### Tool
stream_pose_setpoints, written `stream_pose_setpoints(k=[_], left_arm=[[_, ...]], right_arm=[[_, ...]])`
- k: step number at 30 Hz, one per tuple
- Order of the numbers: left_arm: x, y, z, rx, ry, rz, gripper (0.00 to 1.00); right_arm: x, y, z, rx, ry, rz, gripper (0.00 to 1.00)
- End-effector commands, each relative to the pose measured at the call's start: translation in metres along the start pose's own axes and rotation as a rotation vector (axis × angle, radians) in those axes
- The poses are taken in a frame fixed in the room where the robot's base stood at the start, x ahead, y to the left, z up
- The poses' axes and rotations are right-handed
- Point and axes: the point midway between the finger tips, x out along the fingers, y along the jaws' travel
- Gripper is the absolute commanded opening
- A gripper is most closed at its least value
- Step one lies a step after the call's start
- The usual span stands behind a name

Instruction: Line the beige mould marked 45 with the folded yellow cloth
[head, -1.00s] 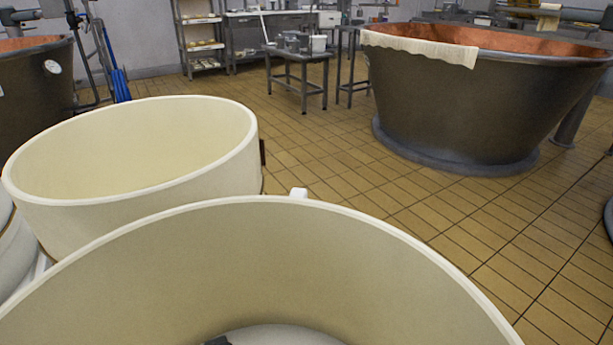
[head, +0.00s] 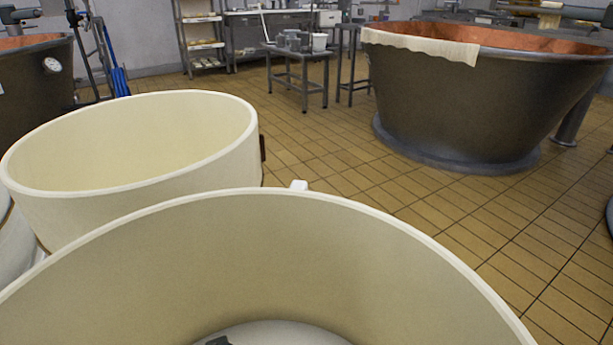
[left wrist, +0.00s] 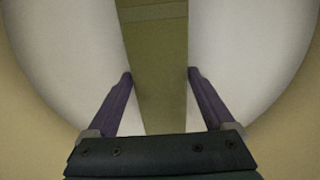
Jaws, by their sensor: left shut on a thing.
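A large beige mould (head: 300,240) fills the bottom of the head view, open at the top with a pale floor inside. No number shows on it, so I cannot tell whether it is the one marked 45. In the left wrist view my left gripper (left wrist: 160,76) points down over a white round floor inside beige walls. Its two purple fingers are shut on the folded yellow cloth (left wrist: 158,40), a straight olive-yellow strip between them. Whether the cloth touches the floor is unclear. The cloth is hidden in the head view. My right gripper is out of view.
A second beige mould (head: 130,150) stands close behind at left. A large copper vat (head: 480,100) with a pale cloth (head: 420,45) over its rim stands at back right. A metal table (head: 298,60) is farther back. Tiled floor (head: 400,190) lies clear between them.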

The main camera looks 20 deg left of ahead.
Motion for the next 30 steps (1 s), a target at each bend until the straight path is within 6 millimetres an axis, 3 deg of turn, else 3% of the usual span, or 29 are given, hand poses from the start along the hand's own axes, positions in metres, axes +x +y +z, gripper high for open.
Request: stream_pose_setpoints(k=[30], left_arm=[[0.0068, 0.0006, 0.0004, 0.0, -0.001, 0.0, 0.17]], right_arm=[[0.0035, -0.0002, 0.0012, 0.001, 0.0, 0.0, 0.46]])
